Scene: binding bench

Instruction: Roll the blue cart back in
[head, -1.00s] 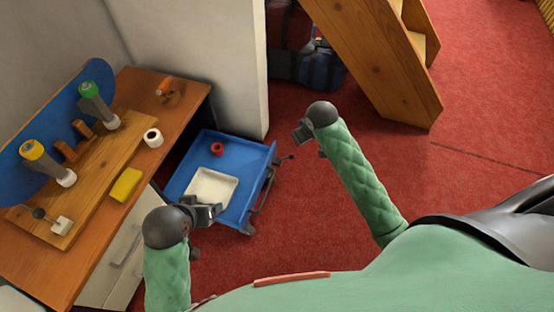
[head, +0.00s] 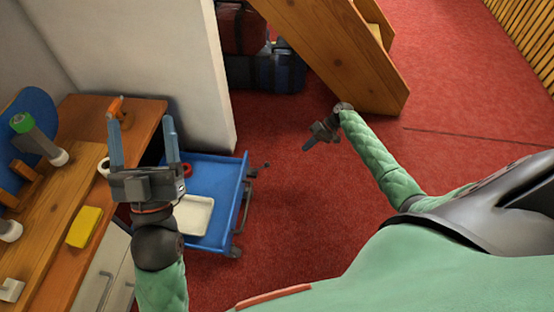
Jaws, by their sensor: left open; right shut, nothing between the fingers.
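The blue cart (head: 219,245) stands on the red carpet beside the wooden bench, partly in the gap between the bench and the grey wall. It carries a white tray (head: 205,207) and a red ring (head: 187,169).
The bench (head: 55,262) holds a yellow block (head: 84,227), a green-topped tool (head: 35,135) and an orange-handled item (head: 115,107). Bags (head: 265,72) lie behind the wall's end. A wooden stair side (head: 340,50) stands at the back. Carpet right of the cart is clear.

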